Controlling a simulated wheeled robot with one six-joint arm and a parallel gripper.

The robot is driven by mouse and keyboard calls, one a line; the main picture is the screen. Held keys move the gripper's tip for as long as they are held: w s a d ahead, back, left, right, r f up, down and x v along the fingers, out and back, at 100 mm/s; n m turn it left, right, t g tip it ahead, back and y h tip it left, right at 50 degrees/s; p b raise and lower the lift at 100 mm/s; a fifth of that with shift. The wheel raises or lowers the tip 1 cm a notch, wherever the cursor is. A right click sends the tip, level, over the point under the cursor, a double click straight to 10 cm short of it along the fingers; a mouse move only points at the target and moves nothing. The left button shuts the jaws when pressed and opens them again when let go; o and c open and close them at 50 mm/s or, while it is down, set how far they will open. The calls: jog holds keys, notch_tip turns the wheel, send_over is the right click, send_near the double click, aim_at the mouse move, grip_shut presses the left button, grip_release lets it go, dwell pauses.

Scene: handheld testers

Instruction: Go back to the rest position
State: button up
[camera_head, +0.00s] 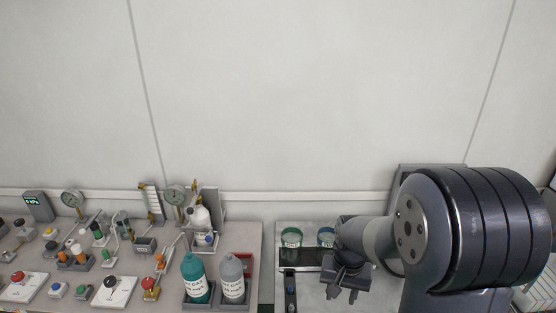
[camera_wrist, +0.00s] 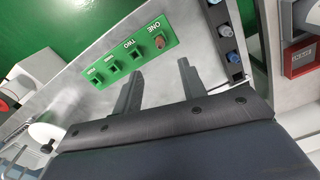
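My gripper (camera_head: 343,296) hangs below my arm at the right of the head view, above the pale right-hand bench (camera_head: 311,293). In the wrist view my gripper (camera_wrist: 156,80) shows two dark fingers spread apart with nothing between them. Beyond the fingertips lies a green strip (camera_wrist: 123,64) with labels such as ONE and TWO and several small sockets. A brown knob-like piece sits at its ONE end. The strip is apart from the fingers.
A dark rack (camera_wrist: 225,42) with blue-topped pieces lies beside the strip. A red box (camera_wrist: 301,61) is at right. In the head view, a teal bottle (camera_head: 195,277) and a grey bottle (camera_head: 232,277) stand on the left bench, with gauges and buttons. The wall above is bare.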

notch_tip(320, 180, down, 9)
jog(key=shift+f, duration=0.1)
jog(key=shift+p, duration=0.55)
notch_tip(320, 180, up, 7)
jog(key=p, duration=0.7)
